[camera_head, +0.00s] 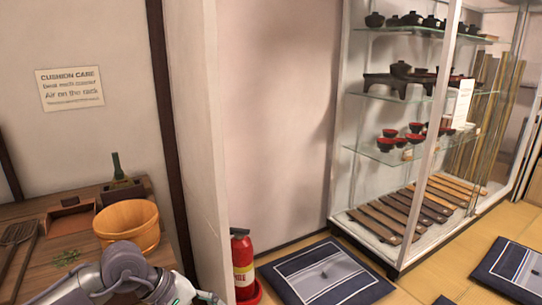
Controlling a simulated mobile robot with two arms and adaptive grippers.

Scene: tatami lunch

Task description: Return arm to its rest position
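Part of my arm (125,268), grey and jointed, shows at the bottom left, in front of the wooden table. It runs off the bottom edge of the view.
A wooden tub (128,226), a dark green bottle (118,168) and a small wooden box (70,218) stand on the table at left. A red fire extinguisher (243,262) stands beside the wall end. Floor cushions (325,272) and a glass cabinet (400,262) of tableware are at right.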

